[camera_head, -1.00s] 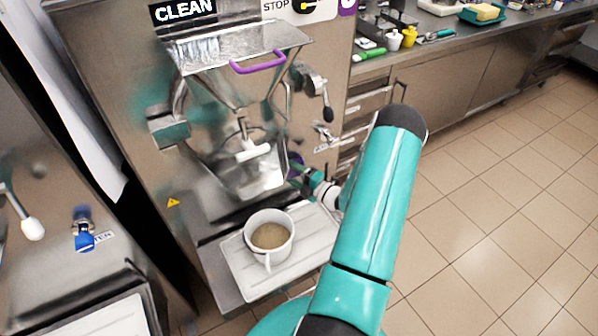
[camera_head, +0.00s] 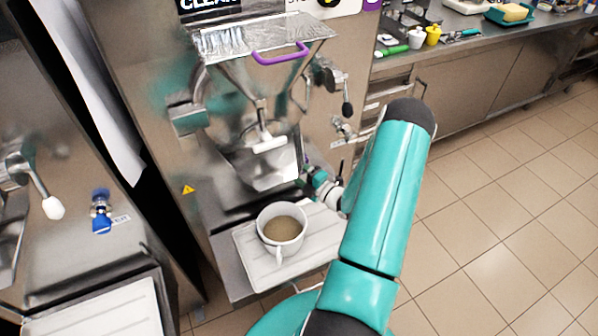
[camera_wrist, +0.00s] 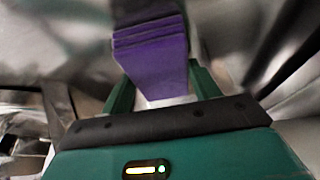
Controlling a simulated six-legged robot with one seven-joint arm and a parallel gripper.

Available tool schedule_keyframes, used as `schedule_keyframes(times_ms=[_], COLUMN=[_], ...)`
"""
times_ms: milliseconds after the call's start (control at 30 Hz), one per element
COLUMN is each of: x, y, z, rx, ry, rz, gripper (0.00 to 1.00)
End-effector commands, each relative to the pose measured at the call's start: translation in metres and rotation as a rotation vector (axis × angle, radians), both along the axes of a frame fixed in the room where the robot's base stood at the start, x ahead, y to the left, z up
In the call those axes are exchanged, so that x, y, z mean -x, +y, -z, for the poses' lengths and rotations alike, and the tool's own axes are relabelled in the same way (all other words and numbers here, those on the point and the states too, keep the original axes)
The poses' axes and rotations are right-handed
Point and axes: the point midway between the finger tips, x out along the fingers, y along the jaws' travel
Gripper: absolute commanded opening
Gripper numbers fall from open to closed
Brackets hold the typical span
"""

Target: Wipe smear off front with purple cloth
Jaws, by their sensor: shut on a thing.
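My gripper (camera_wrist: 160,88) is shut on the folded purple cloth (camera_wrist: 158,62), which sticks out ahead between the fingers in the wrist view. In the head view my gripper (camera_head: 308,180) is small and partly hidden, just right of the metal chute on the front of the steel batch freezer (camera_head: 225,160). The cloth is barely visible there. A blurred steel surface lies close ahead of the cloth in the wrist view; I cannot tell whether they touch. I cannot make out a smear clearly in either view.
A white cup (camera_head: 282,232) of brownish liquid stands on a white drip tray (camera_head: 255,270) below the chute. A lever with a black knob (camera_head: 347,108) juts out above my gripper. A second machine stands at left. The tiled floor (camera_head: 500,220) at right is clear.

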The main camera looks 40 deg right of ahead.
Motion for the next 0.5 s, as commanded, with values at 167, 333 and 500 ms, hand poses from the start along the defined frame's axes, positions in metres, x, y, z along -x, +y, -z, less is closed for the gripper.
schedule_keyframes(times_ms=[167, 333, 500], x=[0.012, 0.027, 0.042], y=[0.004, 0.008, 0.012], z=[0.000, 0.000, -0.001], rx=[-0.001, -0.001, 0.000], ry=[0.000, 0.000, -0.001], rz=[0.000, 0.000, 0.000], gripper=[0.43, 0.43, 0.43])
